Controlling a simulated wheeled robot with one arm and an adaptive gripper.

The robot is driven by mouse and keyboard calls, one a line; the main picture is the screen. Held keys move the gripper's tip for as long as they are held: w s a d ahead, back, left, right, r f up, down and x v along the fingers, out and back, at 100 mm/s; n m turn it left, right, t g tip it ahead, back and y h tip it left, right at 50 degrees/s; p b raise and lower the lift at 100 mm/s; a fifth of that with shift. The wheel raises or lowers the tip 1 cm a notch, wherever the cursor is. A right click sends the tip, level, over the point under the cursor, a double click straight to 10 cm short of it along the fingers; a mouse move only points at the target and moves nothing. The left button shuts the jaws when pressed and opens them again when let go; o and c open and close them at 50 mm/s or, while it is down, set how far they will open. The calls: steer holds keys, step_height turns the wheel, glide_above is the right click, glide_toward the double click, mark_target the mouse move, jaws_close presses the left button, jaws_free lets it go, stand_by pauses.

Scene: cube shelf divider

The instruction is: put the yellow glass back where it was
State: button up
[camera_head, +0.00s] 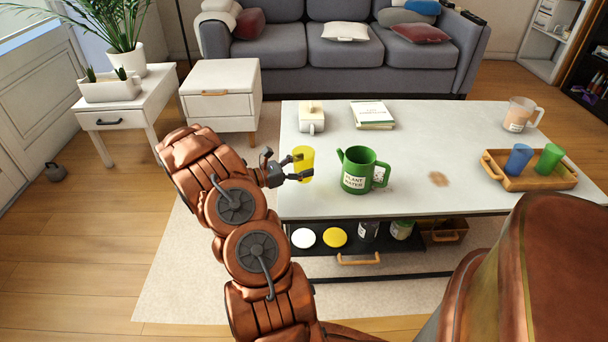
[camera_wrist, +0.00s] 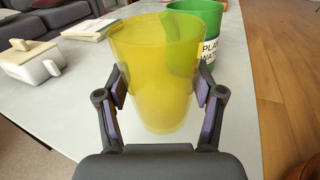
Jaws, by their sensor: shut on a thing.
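The yellow glass (camera_head: 303,165) is upright at the left end of the table. My gripper (camera_head: 297,168) is shut on it from the left side. In the wrist view the yellow glass (camera_wrist: 153,75) stands between my two fingers (camera_wrist: 160,95), with a finger pad on each side. I cannot tell whether its base touches the table top. The wooden tray (camera_head: 527,181) at the right end of the table holds a blue glass (camera_head: 518,158) and a green glass (camera_head: 548,159).
A green watering can (camera_head: 357,177) stands just right of the yellow glass. A white lidded dish (camera_head: 311,122) and books (camera_head: 372,117) lie behind. A mug (camera_head: 518,115) stands at the back right. A brown stain (camera_head: 438,179) marks the table (camera_head: 460,145) between watering can and tray.

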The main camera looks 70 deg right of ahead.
steer(key=shift+s+d+f+b, duration=0.15)
steer(key=shift+f+b, duration=0.1)
steer(key=shift+f, duration=0.35)
steer(key=shift+d+f+b, duration=0.15)
steer(key=shift+f+b, duration=0.15)
steer(key=shift+f, duration=0.25)
steer(key=shift+s+d+f+b, duration=0.15)
steer(key=shift+f+b, duration=0.1)
steer(key=shift+f, duration=0.35)
steer(key=shift+w+f, duration=0.1)
steer(key=shift+f, duration=0.1)
steer(key=o, duration=1.5)
steer(key=shift+c, duration=0.2)
steer(key=shift+r, duration=0.1)
steer(key=shift+w+a+r, duration=0.15)
steer(key=shift+w+a, duration=0.05)
steer(key=shift+w, duration=0.05)
steer(key=p+v, duration=0.2)
steer(key=v, duration=0.9)
steer(key=shift+w+a+p, duration=0.15)
steer(key=shift+p, duration=0.25)
